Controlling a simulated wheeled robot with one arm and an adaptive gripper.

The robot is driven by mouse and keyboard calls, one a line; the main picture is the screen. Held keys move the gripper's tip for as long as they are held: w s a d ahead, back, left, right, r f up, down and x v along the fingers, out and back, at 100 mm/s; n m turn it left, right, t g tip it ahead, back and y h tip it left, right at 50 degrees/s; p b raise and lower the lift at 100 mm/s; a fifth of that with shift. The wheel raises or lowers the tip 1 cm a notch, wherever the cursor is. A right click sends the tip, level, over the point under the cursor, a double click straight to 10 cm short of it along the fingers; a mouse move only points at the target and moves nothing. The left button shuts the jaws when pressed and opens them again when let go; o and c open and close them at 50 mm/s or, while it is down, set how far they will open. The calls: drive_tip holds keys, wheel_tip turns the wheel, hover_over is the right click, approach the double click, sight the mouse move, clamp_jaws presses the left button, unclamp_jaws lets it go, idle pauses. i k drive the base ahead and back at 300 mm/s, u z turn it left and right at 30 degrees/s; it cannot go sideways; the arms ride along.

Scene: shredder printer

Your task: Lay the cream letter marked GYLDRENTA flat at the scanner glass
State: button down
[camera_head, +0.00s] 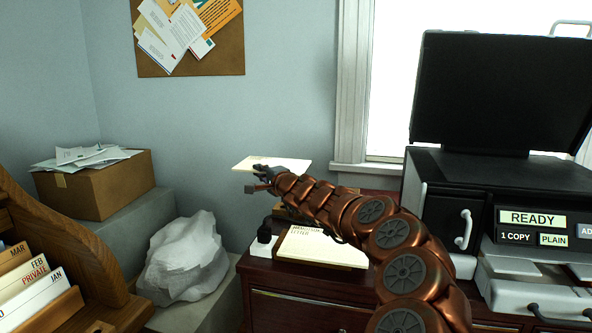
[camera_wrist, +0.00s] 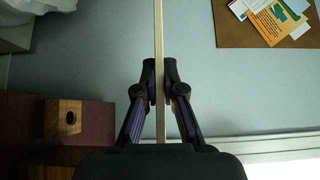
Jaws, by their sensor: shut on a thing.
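A cream sheet (camera_head: 272,163) is held level in the air above the cabinet top, left of the window. My gripper (camera_head: 262,178) is shut on its near edge. In the wrist view the sheet (camera_wrist: 159,110) shows edge-on as a thin strip between the fingers of my gripper (camera_wrist: 160,88). No marking on it can be read, so I cannot tell whether it says GYLDRENTA. The scanner (camera_head: 500,172) stands at the right with its dark lid (camera_head: 497,92) raised.
A wooden sorter (camera_head: 62,248), a white bag (camera_head: 188,256) and a cardboard box (camera_head: 97,186) with papers stand left. The air between sheet and scanner looks clear.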

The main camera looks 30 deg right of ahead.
sight(531, 186)
drive_tip(key=k, duration=1.65)
drive_tip(key=u, duration=2.6)
drive_tip(key=i, duration=0.65)
drive_tip(key=z, duration=3.3)
